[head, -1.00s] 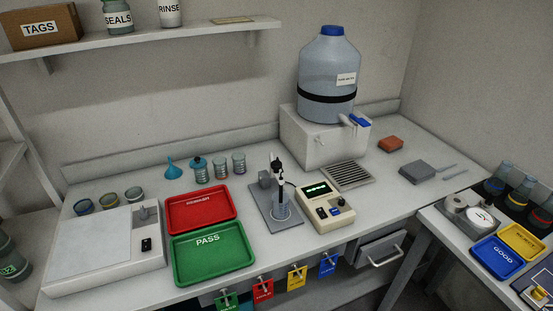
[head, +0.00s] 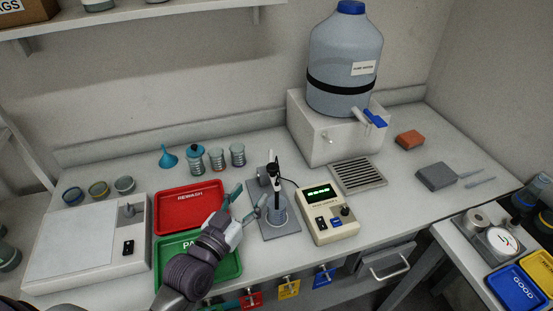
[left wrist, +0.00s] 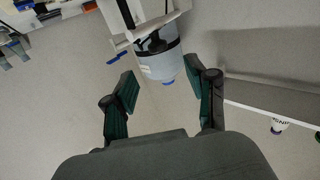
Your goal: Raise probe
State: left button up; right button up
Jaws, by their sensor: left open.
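The probe (head: 275,172) is a slim black-and-white stick held upright on a small grey stand (head: 283,228), its lower end in or just above a clear beaker (head: 276,210). A dark cable runs from it toward the cream meter (head: 329,217), which has a lit green display. My left gripper (head: 250,197) is open and empty, just left of the stand, apart from the probe as far as I can tell. Its spread fingers also show in the left wrist view (left wrist: 163,86), with no probe between them. My right gripper is in neither view.
Below my left arm lie the red tray (head: 187,208) and the partly covered green tray (head: 225,270). Several jars and a blue funnel (head: 168,157) stand behind. The big water jug (head: 345,60) stands on a white block behind the meter, beside a drain grille (head: 358,174).

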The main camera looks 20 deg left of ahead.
aim_at(270, 170)
pick_arm(q)
jog(key=w, duration=0.3)
jog(key=w+d+p, duration=0.1)
jog(key=w, duration=0.3)
jog(key=w+d+p, duration=0.1)
jog(key=w, duration=0.2)
jog(key=shift+w+d+r, duration=0.1)
jog(key=shift+w, duration=0.3)
jog(key=shift+w+d, duration=0.1)
jog(key=shift+w, duration=0.05)
jog(key=c, duration=0.8)
jog(key=shift+c, duration=1.3)
grip_shut()
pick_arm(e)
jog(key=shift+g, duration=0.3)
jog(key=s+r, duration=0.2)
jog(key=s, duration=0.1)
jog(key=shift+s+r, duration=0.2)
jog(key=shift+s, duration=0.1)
